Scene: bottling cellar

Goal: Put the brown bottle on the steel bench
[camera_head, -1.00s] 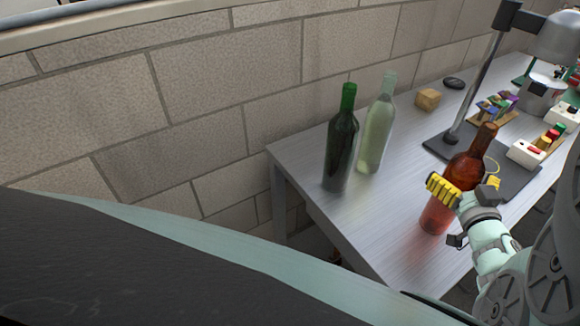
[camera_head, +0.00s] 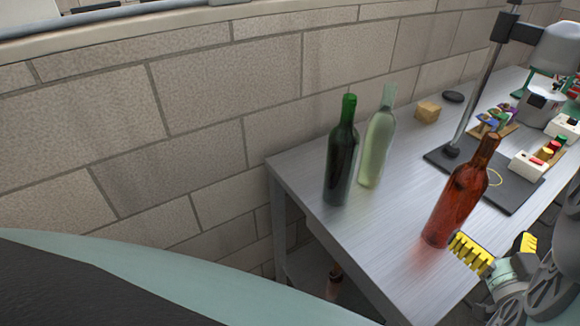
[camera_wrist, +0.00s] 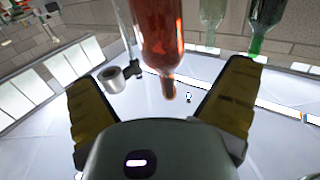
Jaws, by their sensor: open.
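The brown bottle (camera_head: 455,210) stands on the steel bench (camera_head: 395,245), near its front edge in the head view, its base on the top. It looks leaned to the right in this tilted view. My gripper (camera_head: 490,243) is open, with its yellow fingers low and to the right of the bottle, apart from it. In the wrist view, which looks upside down, the brown bottle (camera_wrist: 163,40) lies ahead of the gap between the spread fingers of my gripper (camera_wrist: 160,75). Nothing is held.
A dark green bottle (camera_head: 341,160) and a pale green bottle (camera_head: 377,148) stand behind left. A wooden block (camera_head: 428,112), black oval (camera_head: 453,96), and lamp stand base (camera_head: 500,185) lie farther back. A reddish-brown object (camera_head: 334,283) shows below the bench. Bench surface left of the bottle is clear.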

